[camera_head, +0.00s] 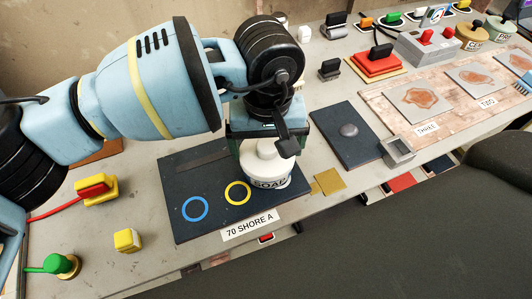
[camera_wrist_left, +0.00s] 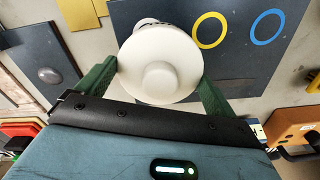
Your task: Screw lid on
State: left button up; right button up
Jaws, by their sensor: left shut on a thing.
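A white jar labelled SOAP (camera_head: 268,183) stands upright on the dark mat (camera_head: 190,182) marked 70 SHORE A. A white round lid with a raised knob (camera_head: 268,152) is at the jar's top; the wrist view shows this lid (camera_wrist_left: 160,78) from above. My left gripper (camera_head: 263,146) reaches down over the jar, with its green fingers on opposite sides of the lid, shut on it. In the wrist view the left gripper (camera_wrist_left: 157,82) hides none of the knob. Whether the lid's threads are engaged cannot be seen. My right gripper is not in view.
A blue ring (camera_head: 195,208) and a yellow ring (camera_head: 238,193) lie on the mat left of the jar. A dark plate with a metal dome (camera_head: 348,131) and a square metal tube (camera_head: 397,151) are to the right. Red-yellow (camera_head: 96,190) and yellow (camera_head: 127,240) blocks stand left.

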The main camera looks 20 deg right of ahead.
pick_arm(q)
jog(key=m+b, duration=0.2)
jog(key=m, duration=0.2)
jog(key=shift+f, duration=0.1)
jog(key=shift+m+b, duration=0.3)
jog(key=shift+m, duration=0.3)
jog(key=o, duration=0.7)
